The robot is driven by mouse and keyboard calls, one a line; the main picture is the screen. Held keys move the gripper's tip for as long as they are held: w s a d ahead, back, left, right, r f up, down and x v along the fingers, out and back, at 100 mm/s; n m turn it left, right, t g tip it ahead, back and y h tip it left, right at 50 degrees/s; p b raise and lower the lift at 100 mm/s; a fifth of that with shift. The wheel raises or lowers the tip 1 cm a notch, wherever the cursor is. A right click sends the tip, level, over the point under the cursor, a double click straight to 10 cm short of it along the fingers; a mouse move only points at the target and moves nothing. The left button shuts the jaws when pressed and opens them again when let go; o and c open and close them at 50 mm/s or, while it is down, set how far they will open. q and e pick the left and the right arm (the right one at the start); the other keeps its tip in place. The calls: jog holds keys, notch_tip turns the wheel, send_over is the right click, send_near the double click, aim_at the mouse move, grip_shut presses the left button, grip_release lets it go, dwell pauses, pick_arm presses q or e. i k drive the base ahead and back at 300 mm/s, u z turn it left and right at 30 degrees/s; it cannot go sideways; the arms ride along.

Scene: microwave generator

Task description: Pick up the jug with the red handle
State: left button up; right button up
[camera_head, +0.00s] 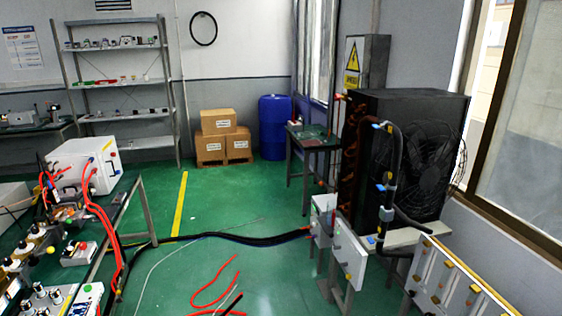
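I cannot make out a jug with a red handle anywhere in the head view. Small items on the shelves and the left bench are too small or crowded to tell apart. Neither of my grippers shows in this view.
A bench with a white box (84,165) and red hoses stands at left. A metal shelf (122,85), cardboard boxes (218,121) and a blue barrel (273,128) stand at the back. A black fan unit (420,155) is at right. Black cables (240,238) and red hoses (214,290) cross the green floor.

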aim_at(331, 213)
jog(key=u, duration=0.55)
jog(key=i, duration=3.75)
jog(key=z, duration=1.85)
jog(key=i, duration=0.9)
jog(key=z, duration=0.75)
